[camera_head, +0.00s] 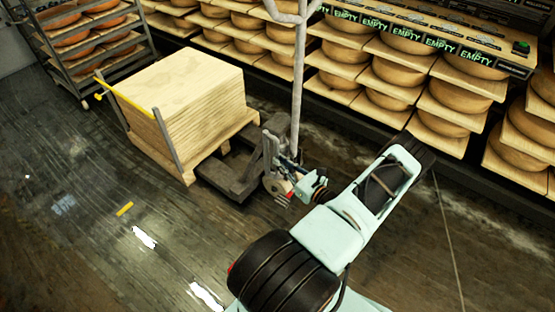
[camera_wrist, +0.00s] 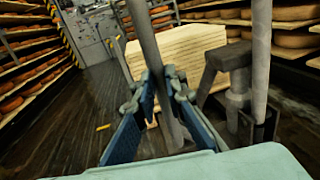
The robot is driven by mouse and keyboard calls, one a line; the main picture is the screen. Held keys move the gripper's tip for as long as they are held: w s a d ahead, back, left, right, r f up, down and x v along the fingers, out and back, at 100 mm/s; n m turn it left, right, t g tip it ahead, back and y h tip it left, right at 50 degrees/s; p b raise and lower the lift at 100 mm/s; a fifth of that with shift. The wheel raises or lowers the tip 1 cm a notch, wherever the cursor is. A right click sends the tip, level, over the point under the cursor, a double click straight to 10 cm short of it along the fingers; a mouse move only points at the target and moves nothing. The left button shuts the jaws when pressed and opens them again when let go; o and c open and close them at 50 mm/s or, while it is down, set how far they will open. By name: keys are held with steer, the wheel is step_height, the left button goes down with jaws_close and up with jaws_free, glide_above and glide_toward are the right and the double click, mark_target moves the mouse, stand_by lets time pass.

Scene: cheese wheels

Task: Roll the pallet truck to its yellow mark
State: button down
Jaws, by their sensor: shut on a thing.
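The pallet truck (camera_head: 228,175) is low, dark and grey, with a tall grey pole (camera_head: 298,85) rising at its right end. Its forks run under a wooden pallet (camera_head: 187,177) bearing a stack of pale boards (camera_head: 195,100). My gripper (camera_head: 284,163) is at the pole's lower part. In the wrist view its blue fingers (camera_wrist: 161,82) are closed around a grey upright bar (camera_wrist: 148,45), which looks like part of the truck's handle. The yellow mark (camera_head: 125,209) is a short strip on the floor, left of the pallet and clear of it; it also shows in the wrist view (camera_wrist: 103,127).
Shelves of cheese wheels (camera_head: 395,75) with "EMPTY" labels line the back and right. A cheese rack (camera_head: 75,45) stands at the back left. A yellow rail (camera_head: 125,95) on grey posts stands by the boards. The dark floor (camera_head: 60,190) at left is clear.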

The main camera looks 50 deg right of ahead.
steer(key=shift+s+d+f, duration=0.1)
steer(key=shift+s+d, duration=0.1)
steer(key=shift+d, duration=0.3)
steer(key=c, duration=2)
jaws_free()
steer(key=shift+a, duration=0.1)
steer(key=s, duration=0.4)
steer(key=s+a, duration=0.1)
steer(key=s, duration=0.7)
steer(key=shift+a, duration=0.25)
steer(key=shift+w, duration=0.1)
